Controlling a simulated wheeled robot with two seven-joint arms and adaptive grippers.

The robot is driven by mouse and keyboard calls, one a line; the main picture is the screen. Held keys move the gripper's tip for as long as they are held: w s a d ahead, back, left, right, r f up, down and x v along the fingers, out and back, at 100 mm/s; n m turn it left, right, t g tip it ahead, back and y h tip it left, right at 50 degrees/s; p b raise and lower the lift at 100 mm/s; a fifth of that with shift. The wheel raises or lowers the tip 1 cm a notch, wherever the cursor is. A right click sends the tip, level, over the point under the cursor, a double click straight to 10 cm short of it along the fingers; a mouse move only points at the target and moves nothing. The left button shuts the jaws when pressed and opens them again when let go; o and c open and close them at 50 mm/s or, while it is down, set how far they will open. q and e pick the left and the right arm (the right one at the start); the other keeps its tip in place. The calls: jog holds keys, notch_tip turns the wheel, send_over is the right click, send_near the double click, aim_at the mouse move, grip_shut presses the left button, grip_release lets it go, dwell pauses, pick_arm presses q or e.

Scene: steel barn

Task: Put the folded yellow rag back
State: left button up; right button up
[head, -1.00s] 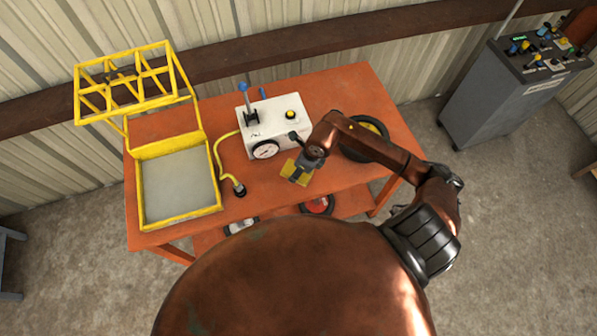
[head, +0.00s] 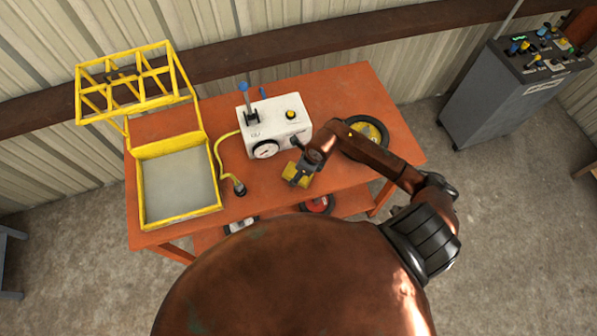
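The yellow rag (head: 289,169) is on or just above the orange table, in front of the white gauge box. It is partly hidden by my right gripper (head: 298,177), which points down right over it. Yellow shows at the sides of the gripper's fingers. The fingers are small and dark here, so I cannot tell whether they are closed on the rag or whether it touches the table. My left gripper is not in view.
The orange table (head: 340,92) also carries the white gauge box (head: 277,133) with an upright lever, a yellow hose (head: 221,160), an open yellow-framed tray (head: 222,192) at left, and a black wheel (head: 383,133) at right. A grey control cabinet (head: 495,95) stands beyond.

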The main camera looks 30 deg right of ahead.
jog(key=shift+o, duration=0.4)
jog(key=shift+r, duration=0.25)
jog(key=v, duration=1.1)
jog(key=shift+s+r+b, duration=0.2)
jog(key=shift+r+b, duration=0.1)
jog(key=shift+r, duration=0.05)
jog(key=shift+d, duration=0.1)
